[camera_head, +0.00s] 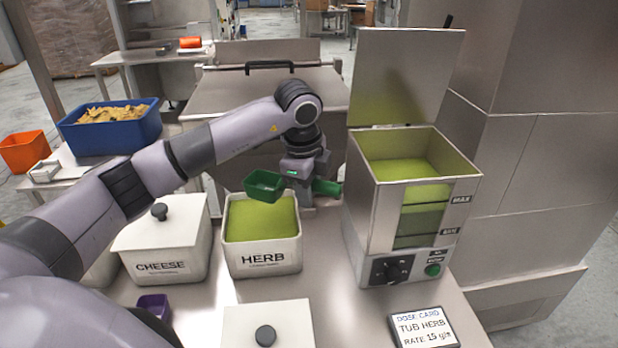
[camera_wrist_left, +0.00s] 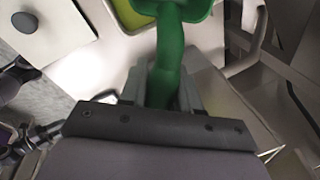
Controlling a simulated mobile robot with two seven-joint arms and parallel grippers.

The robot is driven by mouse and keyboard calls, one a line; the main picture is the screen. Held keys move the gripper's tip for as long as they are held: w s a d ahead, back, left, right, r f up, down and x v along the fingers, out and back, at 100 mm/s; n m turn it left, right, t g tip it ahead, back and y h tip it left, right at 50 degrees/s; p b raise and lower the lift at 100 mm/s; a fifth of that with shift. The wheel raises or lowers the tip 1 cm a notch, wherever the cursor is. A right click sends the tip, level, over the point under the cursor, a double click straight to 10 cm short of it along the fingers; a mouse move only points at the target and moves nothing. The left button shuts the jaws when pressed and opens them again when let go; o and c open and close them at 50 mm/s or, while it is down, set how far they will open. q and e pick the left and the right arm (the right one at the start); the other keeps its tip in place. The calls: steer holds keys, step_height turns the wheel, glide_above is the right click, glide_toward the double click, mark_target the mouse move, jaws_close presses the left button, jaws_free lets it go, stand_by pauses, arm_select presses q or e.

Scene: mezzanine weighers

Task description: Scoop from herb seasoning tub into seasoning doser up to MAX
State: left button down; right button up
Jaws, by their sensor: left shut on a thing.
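My left gripper (camera_head: 308,182) is shut on the handle of a green scoop (camera_head: 265,184). The handle also shows between the fingers in the left wrist view (camera_wrist_left: 172,60). The scoop is above the back part of the open herb tub (camera_head: 262,262), which holds yellow-green seasoning. The scoop's bowl looks empty. The seasoning doser (camera_head: 372,215) stands to the right with its lid raised and yellow-green seasoning visible inside. Its front window shows a lighter green band near the MAX mark (camera_head: 461,199) and darker green below; the exact level is hard to tell. My right gripper is out of view.
A lidded cheese tub (camera_head: 165,250) stands left of the herb tub, and another white lid (camera_head: 268,325) is in front. A dose card (camera_head: 423,328) reads "TUB HERB, RATE 15". A purple scoop (camera_head: 153,306) lies front left. A blue crate (camera_head: 112,127) stands behind.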

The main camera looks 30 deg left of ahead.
arm_select(q)
steer(key=h, duration=0.1)
steer(key=a+h, duration=0.2)
steer(key=h, duration=0.1)
steer(key=shift+s+a+t, duration=0.15)
steer(key=shift+s+t, duration=0.15)
steer(key=shift+t, duration=0.1)
steer(key=shift+a+f+n+h, duration=0.15)
steer(key=shift+a+n+h, duration=0.15)
steer(key=shift+h, duration=0.3)
steer(key=f+b, duration=0.3)
steer(key=a+f+b, duration=0.1)
steer(key=f+b, duration=0.1)
steer(key=b, duration=0.1)
steer(key=shift+s+a+f+b, duration=0.1)
steer(key=shift+a+f+b, duration=0.05)
steer(key=shift+f+b, duration=0.2)
steer(key=c, duration=1.9)
jaws_free()
steer(key=shift+f+y+p, duration=0.5)
steer(key=shift+f+p, duration=0.3)
steer(key=shift+p, duration=0.1)
steer(key=shift+o, duration=0.2)
steer(key=shift+f, duration=0.2)
steer(key=shift+s+f, duration=0.15)
steer(key=shift+f, duration=0.05)
